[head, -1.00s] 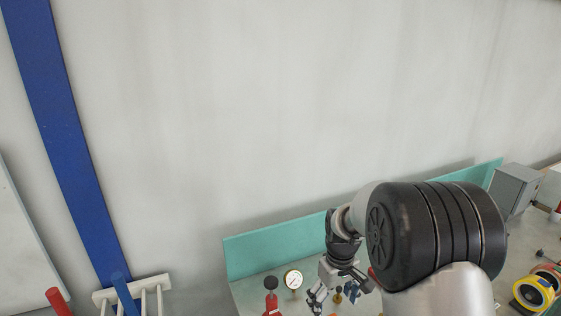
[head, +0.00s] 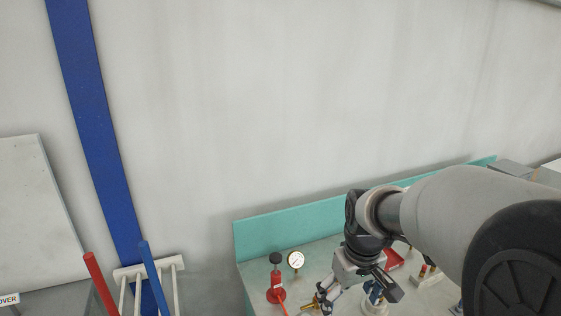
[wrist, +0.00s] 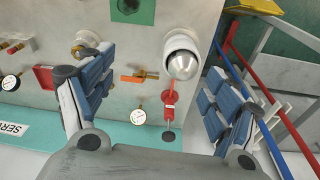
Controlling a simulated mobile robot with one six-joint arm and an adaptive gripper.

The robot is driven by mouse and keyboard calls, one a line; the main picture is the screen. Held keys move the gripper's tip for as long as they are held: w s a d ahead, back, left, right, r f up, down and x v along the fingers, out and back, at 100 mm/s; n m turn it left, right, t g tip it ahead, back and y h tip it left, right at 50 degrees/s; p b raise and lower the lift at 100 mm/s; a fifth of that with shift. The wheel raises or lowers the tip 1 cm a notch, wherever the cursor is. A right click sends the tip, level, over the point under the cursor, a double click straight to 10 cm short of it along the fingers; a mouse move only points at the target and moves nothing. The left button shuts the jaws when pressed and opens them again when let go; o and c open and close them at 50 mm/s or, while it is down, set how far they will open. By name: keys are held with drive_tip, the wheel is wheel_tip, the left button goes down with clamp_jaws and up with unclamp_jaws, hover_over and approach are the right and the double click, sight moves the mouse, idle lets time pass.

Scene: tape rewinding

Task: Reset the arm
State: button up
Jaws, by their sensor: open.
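My gripper (head: 358,291) hangs over the grey bench at the lower right of the head view. In the wrist view my gripper (wrist: 160,64) shows two blue-padded fingers spread wide apart with nothing held between them. Bench fittings show beyond the gap between the fingers: a silver dome (wrist: 182,56), a red-based fitting with a black knob (wrist: 169,110) and a brass valve (wrist: 140,76). The fingers appear clear of these. My arm hides much of the right side of the bench in the head view.
A teal backboard (head: 300,224) edges the bench (head: 318,252). A round gauge (head: 296,260) and the black-knobbed fitting (head: 276,278) stand near its left end. A white rack (head: 172,268) with red and blue poles stands left of it. The wall above is clear.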

drive_tip(key=s+r+m+t, duration=0.1)
drive_tip(key=s+r, duration=0.2)
drive_tip(key=s, duration=0.7)
drive_tip(key=s+r+m+t, duration=0.2)
drive_tip(key=s+r, duration=0.2)
drive_tip(key=s, duration=0.7)
drive_tip(key=shift+a, duration=0.2)
drive_tip(key=shift+r, duration=0.1)
